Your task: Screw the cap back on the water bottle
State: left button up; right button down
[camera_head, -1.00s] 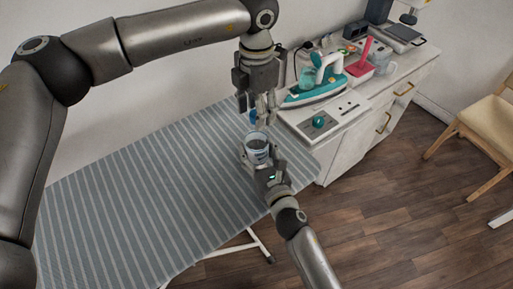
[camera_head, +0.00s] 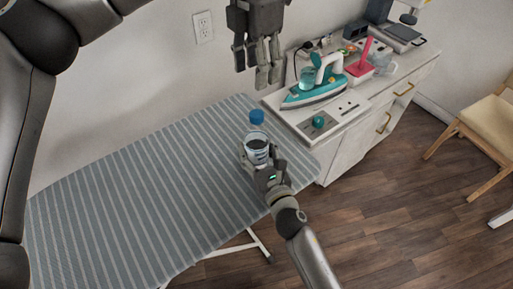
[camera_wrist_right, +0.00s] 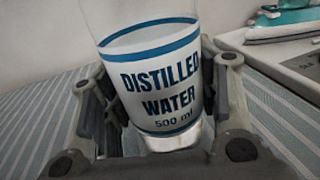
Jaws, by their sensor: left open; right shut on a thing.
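The clear water bottle (camera_head: 257,152) stands upright on the striped ironing board. Its label reads "Distilled Water 500 ml" in the right wrist view, where the bottle (camera_wrist_right: 160,85) fills the middle and its top is out of frame. My right gripper (camera_head: 262,163) is shut around the lower part of the bottle. The blue cap (camera_head: 257,116) sits at the top of the bottle, in line with it; I cannot tell how tightly it is seated. My left gripper (camera_head: 257,72) is open and empty above the cap, with a clear gap between them.
The striped ironing board (camera_head: 130,195) has free room left of the bottle. A white cabinet (camera_head: 345,150) to the right carries a teal iron (camera_head: 318,85), a pink item (camera_head: 362,62) and a clear jug (camera_head: 383,64). A chair (camera_head: 490,125) stands at far right.

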dwell(0.3)
jog(key=shift+c, duration=2.2)
grip_release()
jog(key=shift+s, duration=0.15)
jog(key=v, duration=1.1)
jog(key=shift+s+d, duration=0.2)
jog(key=shift+s, duration=0.15)
